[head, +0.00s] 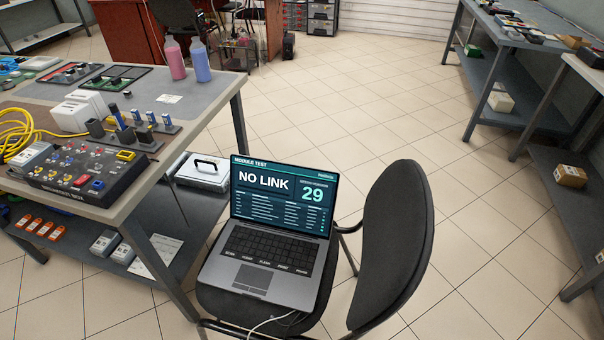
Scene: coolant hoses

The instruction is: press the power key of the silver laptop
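The silver laptop (262,276) sits open on the seat of a black chair in the lower middle of the head view. Its lit screen (283,197) reads "MODULE TEST", "NO LINK" and "29". The black keyboard (270,247) faces me, with a row of small labels below it and the touchpad (252,277) nearer to me. The power key is too small to tell apart from the other keys. A pale cable runs from near the laptop's front edge. Neither of my grippers shows in the head view.
The chair's backrest (393,240) rises right of the laptop. A workbench (180,143) at left carries a test box (88,175), yellow cable and two bottles (187,60). Shelved benches (520,60) stand at right. Tiled floor between is clear.

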